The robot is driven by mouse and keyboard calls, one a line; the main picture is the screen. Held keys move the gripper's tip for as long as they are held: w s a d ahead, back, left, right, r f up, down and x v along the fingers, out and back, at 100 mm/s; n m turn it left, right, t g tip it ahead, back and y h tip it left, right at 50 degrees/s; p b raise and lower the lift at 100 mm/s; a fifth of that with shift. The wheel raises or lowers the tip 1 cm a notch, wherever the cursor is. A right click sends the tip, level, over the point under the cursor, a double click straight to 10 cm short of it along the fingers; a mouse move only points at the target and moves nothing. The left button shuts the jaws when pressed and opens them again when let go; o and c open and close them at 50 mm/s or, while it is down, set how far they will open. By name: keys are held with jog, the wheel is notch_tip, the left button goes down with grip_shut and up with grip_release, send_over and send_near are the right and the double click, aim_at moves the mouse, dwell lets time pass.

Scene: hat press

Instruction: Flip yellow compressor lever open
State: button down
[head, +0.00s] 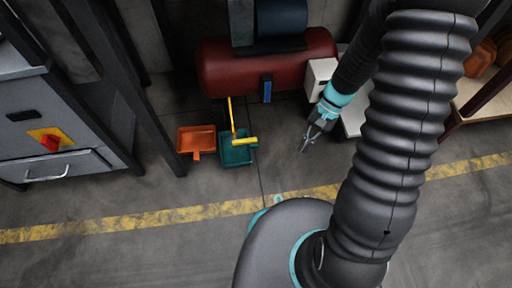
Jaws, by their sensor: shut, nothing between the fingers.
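The compressor is a dark red horizontal tank (267,66) with a dark motor housing (281,20) on top, at the back centre of the head view. A thin yellow bar (231,115) runs down below the tank's left part, and a short yellow crosspiece (245,141) lies at its lower end. I cannot tell whether these are the lever or a tool's handle. My gripper (304,149) points down and left, in front and to the right of the tank. It is shut and empty, apart from the yellow pieces and the tank.
An orange dustpan (196,140) and a teal dustpan (236,151) lie on the floor below the tank. A white box (320,75) stands by the tank's right end. A grey cabinet (40,120) is at left, a wooden shelf (473,92) at right.

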jog(key=s+d+r+n+t+h, duration=0.1)
jog(key=s+r+t, duration=0.2)
jog(key=r, duration=0.6)
jog(key=s+d+r+n+t+h, duration=0.2)
jog(key=s+r+t, duration=0.1)
jog(key=r, duration=0.7)
jog(key=s+d+r+n+t+h, duration=0.1)
jog(key=s+r+t, duration=0.2)
jog(key=r, duration=0.6)
jog(key=shift+s+d+r+n+t, duration=0.3)
jog(key=shift+s+t, duration=0.1)
jog(key=shift+t, duration=0.6)
